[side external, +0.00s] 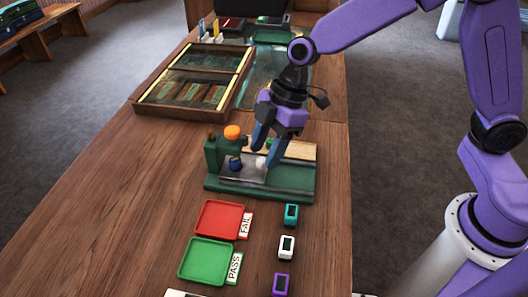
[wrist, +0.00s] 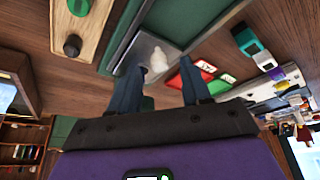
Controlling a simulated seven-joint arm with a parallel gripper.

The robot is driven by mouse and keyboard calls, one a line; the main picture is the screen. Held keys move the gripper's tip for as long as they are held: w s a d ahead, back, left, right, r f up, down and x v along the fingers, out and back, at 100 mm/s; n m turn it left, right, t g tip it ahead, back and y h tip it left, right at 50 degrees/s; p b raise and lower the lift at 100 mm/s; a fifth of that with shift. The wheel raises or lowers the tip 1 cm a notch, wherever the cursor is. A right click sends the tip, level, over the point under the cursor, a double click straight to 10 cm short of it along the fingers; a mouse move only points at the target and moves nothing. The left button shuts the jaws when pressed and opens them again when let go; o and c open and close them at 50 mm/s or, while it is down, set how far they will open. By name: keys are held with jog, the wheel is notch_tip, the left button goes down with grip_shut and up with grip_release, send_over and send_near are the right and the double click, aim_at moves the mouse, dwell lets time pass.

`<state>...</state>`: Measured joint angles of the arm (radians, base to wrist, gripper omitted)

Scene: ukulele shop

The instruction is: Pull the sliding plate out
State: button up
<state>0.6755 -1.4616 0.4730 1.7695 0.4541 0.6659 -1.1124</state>
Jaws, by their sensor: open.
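The sliding plate (side external: 240,172) is a flat grey metal piece lying in a green fixture (side external: 213,187) on the wooden bench. It carries a small pale knob (side external: 261,162). The plate also shows in the wrist view (wrist: 135,51), with the knob (wrist: 157,61) on it. My gripper (side external: 264,157) reaches down over the plate with its dark blue fingers spread. In the wrist view, my gripper (wrist: 160,73) has the knob between and slightly beyond its fingertips, with visible gaps at both sides. The fingers partly hide the plate's far side in the side view.
A red FAIL tray (side external: 219,219), a green PASS tray (side external: 205,260) and several small coloured devices (side external: 286,246) stand in front. A framed wooden case (side external: 177,107) lies behind. The bench's left side is clear.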

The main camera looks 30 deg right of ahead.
jog(key=shift+x, duration=0.85)
grip_shut()
jog(key=shift+s+d, duration=3.65)
jog(key=shift+d, duration=0.05)
grip_release()
jog(key=shift+r, duration=0.1)
jog(key=v, duration=1.7)
jog(key=shift+d, duration=0.2)
